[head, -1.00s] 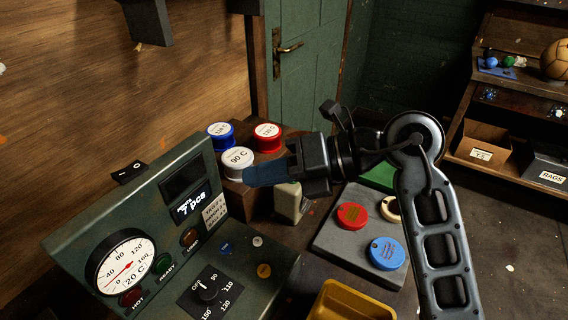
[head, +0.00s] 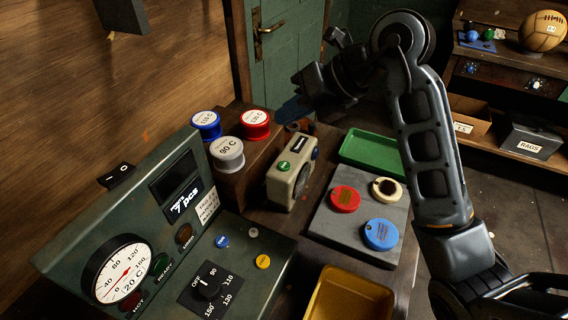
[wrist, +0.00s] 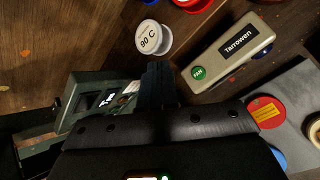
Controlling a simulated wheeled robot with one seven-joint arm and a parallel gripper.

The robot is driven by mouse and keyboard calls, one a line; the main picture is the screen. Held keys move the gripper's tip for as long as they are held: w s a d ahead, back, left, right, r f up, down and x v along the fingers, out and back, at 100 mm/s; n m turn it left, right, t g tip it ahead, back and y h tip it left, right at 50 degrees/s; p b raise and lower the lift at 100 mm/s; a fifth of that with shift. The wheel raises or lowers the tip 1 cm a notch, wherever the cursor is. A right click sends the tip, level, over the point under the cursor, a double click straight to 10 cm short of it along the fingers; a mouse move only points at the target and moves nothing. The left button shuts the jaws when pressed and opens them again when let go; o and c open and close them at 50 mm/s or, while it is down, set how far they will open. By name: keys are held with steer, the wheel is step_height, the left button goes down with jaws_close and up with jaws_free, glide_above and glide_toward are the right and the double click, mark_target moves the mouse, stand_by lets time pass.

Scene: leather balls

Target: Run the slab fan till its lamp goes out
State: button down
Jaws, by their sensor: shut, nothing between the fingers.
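The fan (head: 291,177) is a small beige box with a round grille on its side, standing at the left edge of the grey slab (head: 325,220). Its top has a green button (head: 284,165), a dark label and a blue round part (head: 315,153). In the wrist view the fan (wrist: 215,65) shows its green button (wrist: 198,72), marked FAN, and the label reads Tarrowen. I cannot tell a lit lamp on it. My gripper (head: 287,112) is shut and empty, above and behind the fan, apart from it. Its fingers show in the wrist view (wrist: 158,72).
Red (head: 345,199), cream (head: 387,189) and blue (head: 381,234) discs lie on the slab. A green tray (head: 366,150) is behind, a yellow bin (head: 350,298) in front. Three labelled tins stand left on a wooden block (head: 235,184), behind the control panel (head: 150,235).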

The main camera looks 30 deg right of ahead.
steer(key=b, duration=0.6)
glide_above(289, 165)
step_height(289, 165, down, 7)
steer(key=shift+f+b, duration=0.35)
steer(key=shift+f, duration=0.45)
steer(key=shift+f, duration=0.1)
stand_by(1.0)
steer(key=shift+f, duration=0.3)
steer(key=shift+f+b, duration=0.4)
stand_by(0.7)
steer(key=shift+r, duration=0.15)
steer(key=shift+r+p, duration=0.7)
steer(key=shift+p, duration=0.15)
